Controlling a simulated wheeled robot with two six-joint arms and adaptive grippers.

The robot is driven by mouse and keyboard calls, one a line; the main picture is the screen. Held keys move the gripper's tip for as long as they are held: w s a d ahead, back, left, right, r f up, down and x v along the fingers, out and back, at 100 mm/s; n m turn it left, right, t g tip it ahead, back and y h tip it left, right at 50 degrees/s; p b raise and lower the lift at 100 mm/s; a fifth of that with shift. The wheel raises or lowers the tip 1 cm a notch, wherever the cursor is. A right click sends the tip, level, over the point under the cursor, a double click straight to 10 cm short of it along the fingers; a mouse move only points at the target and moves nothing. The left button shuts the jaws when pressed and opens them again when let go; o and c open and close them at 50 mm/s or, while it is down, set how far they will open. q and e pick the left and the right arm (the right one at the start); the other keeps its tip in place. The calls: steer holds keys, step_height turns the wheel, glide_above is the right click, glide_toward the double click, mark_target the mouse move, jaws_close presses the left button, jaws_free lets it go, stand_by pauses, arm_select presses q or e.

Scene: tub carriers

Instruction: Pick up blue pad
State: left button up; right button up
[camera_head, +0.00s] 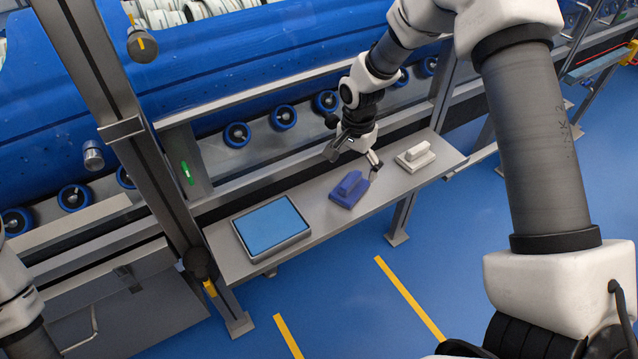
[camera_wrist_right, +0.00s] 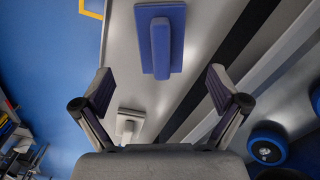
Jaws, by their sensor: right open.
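The blue pad (camera_head: 349,189), a flat block with a raised grip on top, lies on the grey shelf. It also shows in the right wrist view (camera_wrist_right: 160,42), ahead of the fingertips and between their lines. My right gripper (camera_head: 352,160) is open and empty, just above and beside the blue pad; its two spread fingers show in the right wrist view (camera_wrist_right: 158,88). A white pad (camera_head: 415,156) of the same shape lies to the right on the shelf and shows in the wrist view (camera_wrist_right: 129,124). My left gripper is not in view; only part of that arm shows at the left edge.
The narrow grey shelf (camera_head: 310,207) also carries a tray with a light-blue surface (camera_head: 270,228) at its left. A metal post (camera_head: 130,125) stands left of the shelf. A large blue tub (camera_head: 230,65) on rollers is behind. Blue floor is open in front.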

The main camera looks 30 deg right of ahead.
mark_target(352, 182)
step_height(352, 182, down, 7)
steer(key=shift+a+r, duration=0.1)
steer(key=shift+r, duration=0.05)
steer(key=c, duration=1.4)
steer(key=shift+r, duration=0.6)
steer(key=shift+s+a+r, duration=0.1)
steer(key=shift+s+r, duration=0.15)
steer(key=shift+r, duration=0.4)
steer(key=shift+s+a+r, duration=0.1)
steer(key=shift+s+r, duration=0.15)
steer(key=shift+r, duration=0.35)
steer(key=s+a+r, duration=0.1)
steer(key=s+a, duration=0.2)
steer(key=s, duration=0.4)
steer(key=s+a+r, duration=0.2)
steer(key=s, duration=0.5)
steer(key=w+a+n+p, duration=0.1)
steer(key=w+a+n, duration=0.1)
steer(key=w+n, duration=0.2)
steer(key=w+a+r+n+p, duration=0.1)
steer(key=w+a+n, duration=0.2)
steer(key=w+n, duration=0.1)
steer(key=w+a+n+p, duration=0.2)
steer(key=w+a+n, duration=0.1)
steer(key=w+n, duration=0.1)
steer(key=shift+a+r+n, duration=0.2)
steer(key=shift+n, duration=0.1)
